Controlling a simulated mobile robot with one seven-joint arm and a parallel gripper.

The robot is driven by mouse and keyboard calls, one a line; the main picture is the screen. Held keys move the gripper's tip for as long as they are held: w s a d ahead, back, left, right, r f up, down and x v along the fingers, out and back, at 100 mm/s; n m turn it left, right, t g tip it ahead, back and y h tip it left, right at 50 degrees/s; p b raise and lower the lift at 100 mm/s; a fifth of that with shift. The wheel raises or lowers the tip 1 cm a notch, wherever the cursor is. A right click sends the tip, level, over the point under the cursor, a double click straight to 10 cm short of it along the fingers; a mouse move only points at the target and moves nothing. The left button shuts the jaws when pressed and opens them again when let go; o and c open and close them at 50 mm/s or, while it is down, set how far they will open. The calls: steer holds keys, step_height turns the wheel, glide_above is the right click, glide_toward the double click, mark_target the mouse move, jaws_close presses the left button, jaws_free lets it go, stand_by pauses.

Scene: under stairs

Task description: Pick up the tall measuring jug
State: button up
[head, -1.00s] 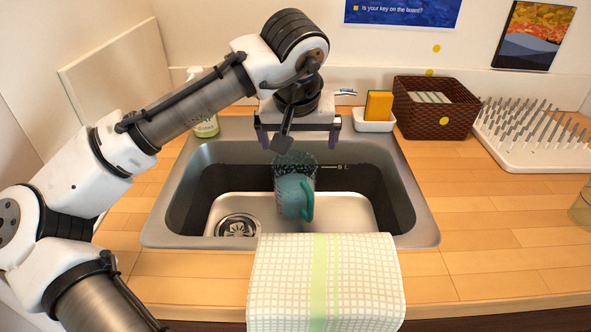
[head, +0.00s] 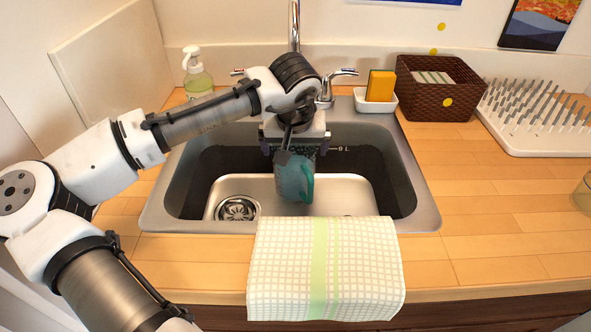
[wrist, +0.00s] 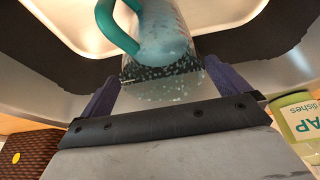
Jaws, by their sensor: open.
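The tall measuring jug (head: 292,180) stands in the sink basin; it is clear, with a teal handle on its right side and what looks like teal contents or lower body. My gripper (head: 294,150) is open over the jug's top, pointing down into the sink. In the wrist view the jug (wrist: 165,45) extends between the two fingers of my gripper (wrist: 162,85), its speckled clear rim end nearest the palm. A gap shows beside the fingers, and I cannot tell whether either one touches the jug.
The steel sink (head: 420,205) has a drain (head: 238,208) at left. A checked towel (head: 285,270) hangs over the front edge.

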mark_target(294, 154)
steer(key=x, duration=0.3)
steer(key=shift+f, duration=0.1)
steer(key=shift+w, duration=0.1)
steer(key=c, duration=1.7)
